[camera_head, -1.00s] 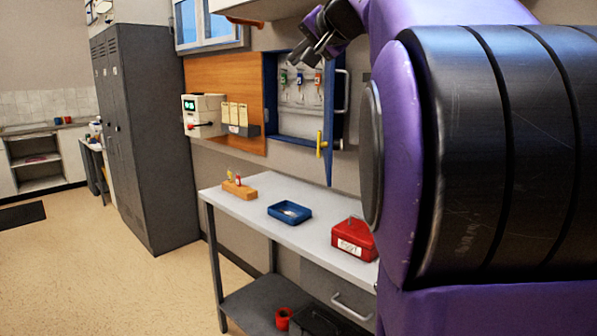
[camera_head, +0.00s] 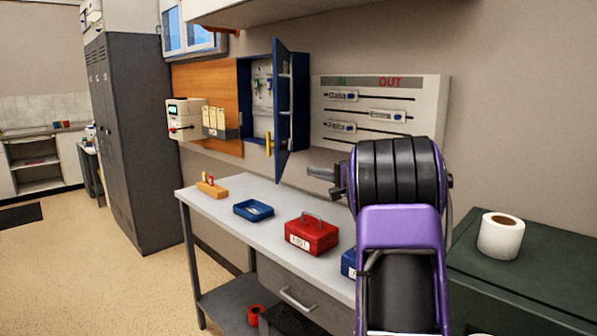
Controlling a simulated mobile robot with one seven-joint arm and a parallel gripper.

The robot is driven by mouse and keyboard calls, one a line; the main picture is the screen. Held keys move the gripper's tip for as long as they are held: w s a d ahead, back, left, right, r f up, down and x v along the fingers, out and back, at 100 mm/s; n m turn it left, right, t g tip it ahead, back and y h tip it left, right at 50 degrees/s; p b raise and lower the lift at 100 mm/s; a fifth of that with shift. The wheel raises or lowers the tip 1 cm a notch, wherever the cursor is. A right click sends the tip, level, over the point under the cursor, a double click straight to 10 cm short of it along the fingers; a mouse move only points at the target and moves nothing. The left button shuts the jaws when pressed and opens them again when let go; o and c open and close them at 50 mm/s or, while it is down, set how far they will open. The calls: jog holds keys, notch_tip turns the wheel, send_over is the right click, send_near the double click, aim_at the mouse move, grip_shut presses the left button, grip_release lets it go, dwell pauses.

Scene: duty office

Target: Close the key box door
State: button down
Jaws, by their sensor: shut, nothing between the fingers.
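The blue key box (camera_head: 243,95) hangs on the wall, with a few keys on hooks inside. Its blue door (camera_head: 283,110) stands open, swung out toward me and seen nearly edge-on. It hides the right part of the inside. A yellow handle (camera_head: 269,145) is low on the door, and a grey bar shows on its other face. My gripper (camera_head: 312,172) is to the right of the door's lower edge, in front of the wall and above the table. It is shut and empty, and appears apart from the door. Its fingers are small in view.
The white table (camera_head: 225,207) below holds a wooden block (camera_head: 212,187), a blue tray (camera_head: 253,210) and a red cash box (camera_head: 312,235). An in/out board (camera_head: 425,115) hangs right of the door. A paper roll (camera_head: 500,236) stands on a green cabinet (camera_head: 540,270).

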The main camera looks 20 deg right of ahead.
jog(key=s+d+f+m, duration=0.1)
jog(key=d, duration=0.2)
jog(key=p, duration=0.2)
send_near(280, 166)
jog(key=w+d, duration=0.1)
jog(key=w, duration=0.2)
jog(key=a, duration=0.1)
jog(key=w+a, duration=0.1)
jog(key=shift+w+a+t, duration=0.25)
jog(key=shift+a+t, duration=0.1)
jog(key=shift+t, duration=0.05)
jog(key=shift+w+a, duration=0.2)
jog(key=shift+a, duration=0.1)
jog(key=shift+a+f+h, duration=0.1)
jog(key=shift+h, duration=0.2)
